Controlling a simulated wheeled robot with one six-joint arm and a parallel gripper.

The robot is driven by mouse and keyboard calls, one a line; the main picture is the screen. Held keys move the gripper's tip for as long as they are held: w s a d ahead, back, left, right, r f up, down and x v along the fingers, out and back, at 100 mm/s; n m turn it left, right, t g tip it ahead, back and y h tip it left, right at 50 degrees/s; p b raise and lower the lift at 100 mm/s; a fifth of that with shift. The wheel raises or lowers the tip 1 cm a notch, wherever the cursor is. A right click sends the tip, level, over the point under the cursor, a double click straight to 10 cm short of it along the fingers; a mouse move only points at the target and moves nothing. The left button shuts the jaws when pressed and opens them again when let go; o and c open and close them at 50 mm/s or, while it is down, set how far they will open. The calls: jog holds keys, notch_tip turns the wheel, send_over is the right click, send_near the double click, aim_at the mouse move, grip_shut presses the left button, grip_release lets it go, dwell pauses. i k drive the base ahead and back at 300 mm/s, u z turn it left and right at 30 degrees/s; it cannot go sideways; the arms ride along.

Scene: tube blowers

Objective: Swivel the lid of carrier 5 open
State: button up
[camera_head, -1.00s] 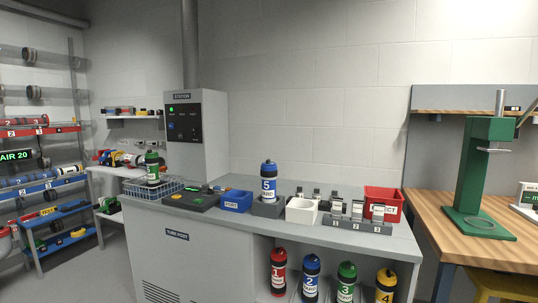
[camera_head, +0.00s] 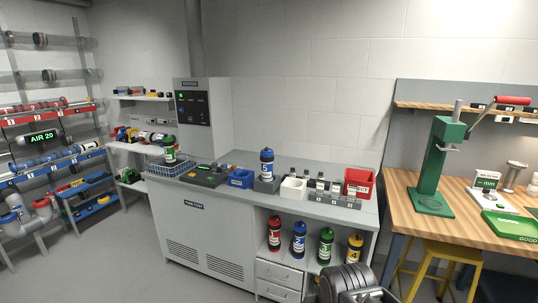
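A dark ribbed part, which looks like my arm, shows at the bottom edge right of centre, well in front of the counter and apart from carrier 5. My gripper's fingers are not in view.
Beside the block are a blue bin (camera_head: 241,179), a white box (camera_head: 293,190) and a red bin (camera_head: 359,182). Several numbered carriers stand on the shelf below. A wooden bench (camera_head: 460,228) with a green press (camera_head: 437,165) is at right. Floor at left front is clear.

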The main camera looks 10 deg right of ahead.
aim_at(267, 150)
jog(key=z, duration=0.25)
jog(key=k, duration=0.35)
jog(key=u, duration=1.35)
jog(key=i, duration=2.75)
jog(key=z, duration=1.25)
jog(key=i, duration=0.8)
jog(key=z, duration=1.3)
jog(key=i, duration=0.2)
jog(key=u, duration=0.1)
